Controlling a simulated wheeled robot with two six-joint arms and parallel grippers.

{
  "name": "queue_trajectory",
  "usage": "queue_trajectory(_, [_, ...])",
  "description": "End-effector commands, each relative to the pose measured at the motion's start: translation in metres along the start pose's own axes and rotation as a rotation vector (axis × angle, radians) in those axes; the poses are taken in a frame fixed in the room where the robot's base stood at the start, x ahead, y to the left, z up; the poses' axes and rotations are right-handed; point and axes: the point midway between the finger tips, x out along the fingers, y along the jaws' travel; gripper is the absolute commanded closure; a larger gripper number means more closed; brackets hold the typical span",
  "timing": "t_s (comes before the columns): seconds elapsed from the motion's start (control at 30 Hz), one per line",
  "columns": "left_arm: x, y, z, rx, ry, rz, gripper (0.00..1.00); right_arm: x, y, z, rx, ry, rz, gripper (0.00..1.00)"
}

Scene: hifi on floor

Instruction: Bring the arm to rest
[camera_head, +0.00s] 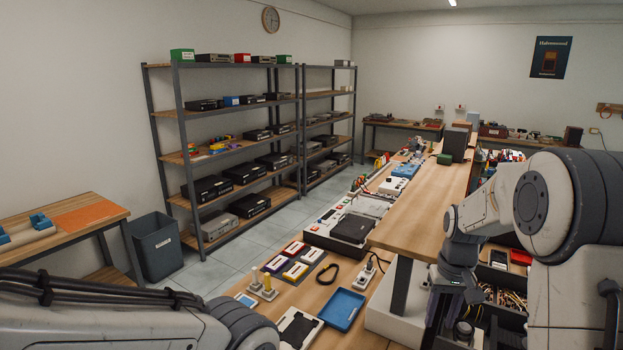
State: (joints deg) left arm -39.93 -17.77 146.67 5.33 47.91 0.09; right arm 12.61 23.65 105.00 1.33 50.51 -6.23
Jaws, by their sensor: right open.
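My right arm comes in from the right edge and bends down at the wrist. Its dark gripper (456,322) points downward in the lower right, beside the raised wooden shelf of the bench (425,215). The gripper is open, and I see nothing held in it. Its fingertips are small and dark here, so whether they touch anything is hard to tell. Only links of my left arm show along the bottom left; its gripper is out of view.
A blue tray (341,309), a black-and-white panel (298,328) and small coloured boxes (294,248) lie on the wooden worktop. A bin of wires (503,299) is right of my right gripper.

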Motion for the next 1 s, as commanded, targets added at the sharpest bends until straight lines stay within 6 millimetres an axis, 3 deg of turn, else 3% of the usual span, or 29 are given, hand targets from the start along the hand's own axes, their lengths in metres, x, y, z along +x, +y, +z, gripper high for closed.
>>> queue_trajectory(0.03, [0.001, 0.0, 0.0, 0.0, 0.0, 0.0, 0.3, -0.007, -0.026, 0.01, -0.051, 0.005, -0.003, 0.59])
queue_trajectory(0.17, [0.004, 0.0, 0.0, 0.0, 0.0, 0.0, 0.3, -0.022, -0.095, 0.056, -0.203, 0.011, -0.018, 0.59])
queue_trajectory(0.3, [0.007, -0.001, 0.0, 0.0, 0.0, 0.0, 0.3, -0.034, -0.161, 0.139, -0.408, 0.013, -0.039, 0.59])
queue_trajectory(0.4, [0.009, -0.001, 0.001, 0.0, 0.0, 0.0, 0.3, -0.036, -0.184, 0.198, -0.542, 0.012, -0.054, 0.59])
queue_trajectory(0.5, [0.011, -0.001, 0.001, 0.001, 0.0, 0.0, 0.3, -0.034, -0.191, 0.245, -0.647, 0.01, -0.067, 0.59])
queue_trajectory(0.63, [0.011, -0.001, 0.001, 0.001, 0.0, 0.0, 0.3, -0.029, -0.19, 0.281, -0.733, 0.005, -0.077, 0.59])
queue_trajectory(0.77, [0.011, -0.001, 0.001, 0.001, 0.0, 0.0, 0.3, -0.027, -0.19, 0.294, -0.761, 0.002, -0.08, 0.59])
queue_trajectory(1.0, [0.011, -0.001, 0.001, 0.001, 0.0, 0.0, 0.3, -0.027, -0.189, 0.294, -0.761, 0.001, -0.08, 0.59])
